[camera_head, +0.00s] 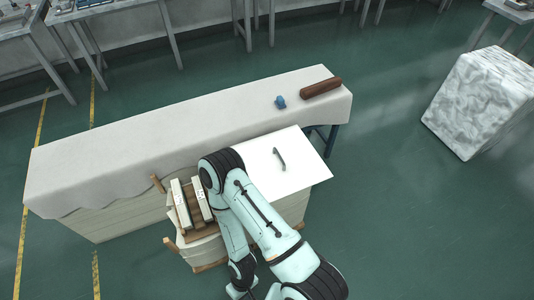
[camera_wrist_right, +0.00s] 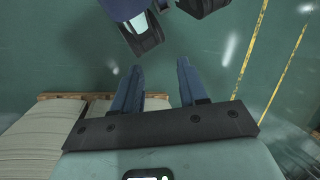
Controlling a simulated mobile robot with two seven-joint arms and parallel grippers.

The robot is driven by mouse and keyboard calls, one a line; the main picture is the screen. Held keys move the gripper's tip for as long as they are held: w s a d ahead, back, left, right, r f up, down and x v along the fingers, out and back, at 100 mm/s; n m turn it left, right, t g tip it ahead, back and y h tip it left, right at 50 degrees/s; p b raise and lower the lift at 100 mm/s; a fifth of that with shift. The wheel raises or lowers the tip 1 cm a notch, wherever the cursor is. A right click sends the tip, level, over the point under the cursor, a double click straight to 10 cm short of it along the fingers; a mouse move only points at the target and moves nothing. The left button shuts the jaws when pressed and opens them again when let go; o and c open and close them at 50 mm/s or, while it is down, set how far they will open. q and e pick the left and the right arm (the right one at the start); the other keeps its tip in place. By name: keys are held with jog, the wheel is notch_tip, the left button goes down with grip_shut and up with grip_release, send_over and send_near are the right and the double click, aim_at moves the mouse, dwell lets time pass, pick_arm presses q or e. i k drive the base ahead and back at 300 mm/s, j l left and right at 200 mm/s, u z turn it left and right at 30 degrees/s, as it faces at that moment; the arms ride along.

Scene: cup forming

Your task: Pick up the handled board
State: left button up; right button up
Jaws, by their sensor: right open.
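The handled board appears in the head view as a flat white board (camera_head: 308,172) with a grey bar handle (camera_head: 279,158) on its top. It lies beside the cloth-covered table, and my arm covers part of its left side. My right gripper (camera_wrist_right: 160,78) shows in the right wrist view with its two blue fingers apart and nothing between them. It is away from the board, over green floor. I cannot make out either gripper in the head view.
A long cloth-covered table (camera_head: 120,160) holds a brown roll (camera_head: 320,88) and a small blue object (camera_head: 280,102). White slabs (camera_head: 181,206) stand on a wooden-posted stack left of my arm. A wrapped block (camera_head: 475,105) stands at the right, with clear floor before it.

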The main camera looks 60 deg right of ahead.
aim_at(281, 164)
jog(key=z, duration=2.35)
jog(key=i+l, duration=0.15)
jog(key=l, duration=0.25)
jog(key=i+l, duration=0.15)
jog(key=l, duration=0.25)
jog(key=i+l, duration=0.2)
jog(key=l, duration=0.2)
jog(key=l+u, duration=0.25)
jog(key=u, duration=0.2)
jog(key=i+l+u, duration=0.1)
jog(key=l+u, duration=0.15)
jog(key=u, duration=0.2)
jog(key=i+u, duration=0.35)
jog(key=i+l+u, duration=0.1)
jog(key=u, duration=0.25)
